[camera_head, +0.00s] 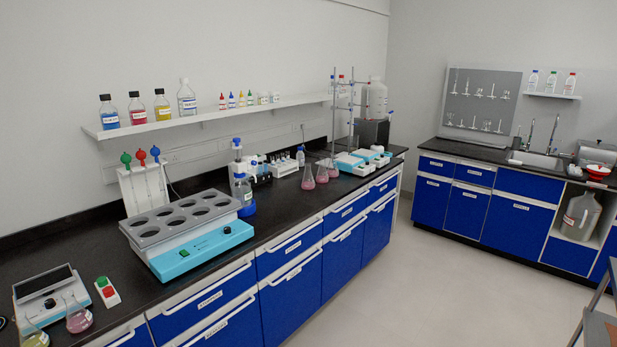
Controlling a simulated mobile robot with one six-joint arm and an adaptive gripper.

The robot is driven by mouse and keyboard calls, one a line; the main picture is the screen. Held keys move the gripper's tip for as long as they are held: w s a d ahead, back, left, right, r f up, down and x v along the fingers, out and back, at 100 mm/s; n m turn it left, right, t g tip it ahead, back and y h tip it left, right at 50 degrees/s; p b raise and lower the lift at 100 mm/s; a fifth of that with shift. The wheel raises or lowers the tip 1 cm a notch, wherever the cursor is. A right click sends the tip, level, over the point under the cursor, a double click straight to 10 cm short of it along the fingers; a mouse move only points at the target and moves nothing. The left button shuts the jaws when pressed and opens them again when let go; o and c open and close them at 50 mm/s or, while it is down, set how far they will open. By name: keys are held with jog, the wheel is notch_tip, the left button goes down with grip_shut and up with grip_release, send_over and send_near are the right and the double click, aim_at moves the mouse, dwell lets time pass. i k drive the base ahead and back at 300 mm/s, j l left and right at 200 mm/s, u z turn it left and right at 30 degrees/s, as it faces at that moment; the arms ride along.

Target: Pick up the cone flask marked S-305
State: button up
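Two cone flasks stand at the lower left of the black bench, one with pink liquid (78,320) and one with yellowish liquid (35,339), the latter cut by the frame's bottom edge. More cone flasks with pink liquid stand close together farther along the bench; the nearest (308,181) is at the front left of this group, and another (322,174) is just right of it. Any markings on the flasks are too small to read, so I cannot tell which is S-305. My gripper is not in view.
A teal multi-hole heating unit (204,246) fills the bench's middle. A balance (45,283) and a red-green button box (107,291) are near the left flasks. Metal stands (334,110) rise behind the far flasks. A shelf (215,115) holds bottles. The floor (440,290) is clear.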

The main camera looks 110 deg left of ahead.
aim_at(307, 183)
jog(key=u, duration=2.35)
jog(key=i+j+u, duration=0.3)
jog(key=i, duration=0.55)
jog(key=i+u, duration=0.3)
jog(key=i, duration=4.7)
jog(key=i+z, duration=0.3)
jog(key=i, duration=0.15)
jog(key=i+j+z, duration=0.65)
jog(key=i, duration=0.25)
jog(key=l+z, duration=0.1)
jog(key=z, duration=6.85)
